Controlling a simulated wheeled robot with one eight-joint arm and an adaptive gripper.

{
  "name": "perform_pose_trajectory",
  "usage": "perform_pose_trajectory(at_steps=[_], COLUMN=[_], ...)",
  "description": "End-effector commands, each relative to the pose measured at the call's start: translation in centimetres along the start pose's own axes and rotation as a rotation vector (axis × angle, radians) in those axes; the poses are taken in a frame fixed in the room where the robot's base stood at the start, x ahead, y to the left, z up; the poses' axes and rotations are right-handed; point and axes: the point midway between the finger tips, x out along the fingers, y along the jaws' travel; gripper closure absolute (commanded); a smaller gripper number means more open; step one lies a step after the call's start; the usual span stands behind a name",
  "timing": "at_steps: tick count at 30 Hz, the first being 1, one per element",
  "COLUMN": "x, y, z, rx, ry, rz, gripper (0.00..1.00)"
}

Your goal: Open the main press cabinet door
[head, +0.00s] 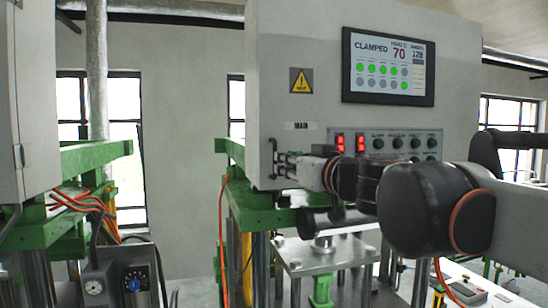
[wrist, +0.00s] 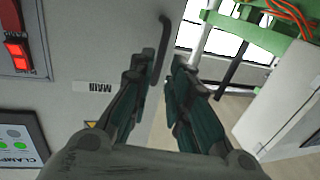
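The main press cabinet (head: 300,45) is a grey box with a MAIN label (head: 302,126), a display and a control panel. Its door looks flush with the front. A dark vertical bar handle (head: 275,150) is at the front's lower left edge. In the wrist view the handle (wrist: 164,38) shows between and just beyond the fingertips. My gripper (head: 287,166) is at the handle's lower part; in the wrist view my gripper (wrist: 162,62) has its fingers apart, one on each side of the handle. I cannot tell whether either finger touches it.
The lit display (head: 388,68) and the red-digit control panel (head: 388,143) are right of the handle. Green press framing (head: 235,195) stands below and left. Another grey cabinet (head: 30,100) stands at far left, with a gap between the machines.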

Motion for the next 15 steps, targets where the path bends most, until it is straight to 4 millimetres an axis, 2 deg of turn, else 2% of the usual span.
perform_pose_trajectory(at_steps=[6,15], x=[3.6,6.4], y=[-0.1,0.0], z=[-0.1,-0.1], rx=[0.000,0.000], ry=[0.000,0.000], rz=[-0.001,0.000], gripper=[0.83,0.83])
